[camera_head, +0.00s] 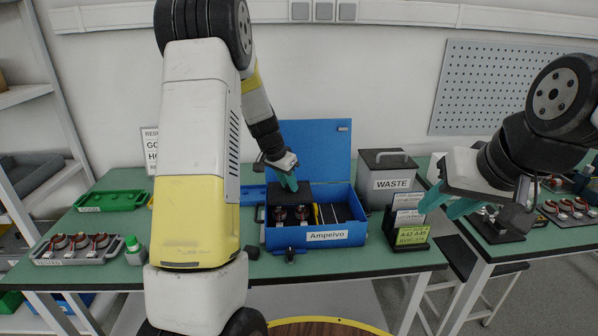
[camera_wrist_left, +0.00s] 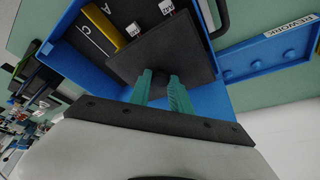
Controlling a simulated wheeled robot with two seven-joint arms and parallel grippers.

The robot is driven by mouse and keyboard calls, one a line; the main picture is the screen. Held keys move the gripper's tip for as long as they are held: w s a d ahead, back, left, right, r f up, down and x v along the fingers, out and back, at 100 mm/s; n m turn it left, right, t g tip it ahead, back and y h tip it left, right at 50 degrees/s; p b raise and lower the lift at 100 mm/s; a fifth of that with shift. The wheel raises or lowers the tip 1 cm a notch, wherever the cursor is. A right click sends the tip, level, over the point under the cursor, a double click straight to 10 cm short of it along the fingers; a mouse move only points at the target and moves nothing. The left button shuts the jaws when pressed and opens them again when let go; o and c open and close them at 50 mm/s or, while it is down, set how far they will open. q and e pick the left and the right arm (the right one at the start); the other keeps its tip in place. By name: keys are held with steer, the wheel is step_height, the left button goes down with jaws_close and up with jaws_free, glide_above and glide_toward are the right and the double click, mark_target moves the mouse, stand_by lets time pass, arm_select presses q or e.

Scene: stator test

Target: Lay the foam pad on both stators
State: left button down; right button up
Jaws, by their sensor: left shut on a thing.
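The open blue box (camera_head: 357,236) labelled "Ampelvo" stands on the green bench. Two stators (camera_head: 280,213) (camera_head: 302,213) sit side by side in its left part, their tops partly hidden. My left gripper (camera_head: 289,182) is shut on the dark foam pad (camera_head: 296,199) and holds it over the stators. In the left wrist view, the teal fingers (camera_wrist_left: 160,88) grip the near part of the flat pad (camera_wrist_left: 165,48), and the stators are hidden. Whether the pad touches them I cannot tell. My right gripper (camera_head: 449,203) is open and empty at the right, away from the box.
The blue lid (camera_head: 318,145) stands up behind the box. A WASTE bin (camera_head: 390,180) and a card holder (camera_head: 408,222) stand to its right. A TESTED tray (camera_head: 77,247) with several stators and a green-capped bottle (camera_head: 133,250) are at the left.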

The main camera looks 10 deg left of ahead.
mark_target(286, 193)
arm_select(q)
steer(key=shift+f, duration=2.8)
steer(key=shift+a+f, duration=0.1)
steer(key=shift+f, duration=0.3)
steer(key=c, duration=1.1)
jaws_free()
steer(key=shift+v, duration=3.9)
steer(key=shift+s, duration=0.1)
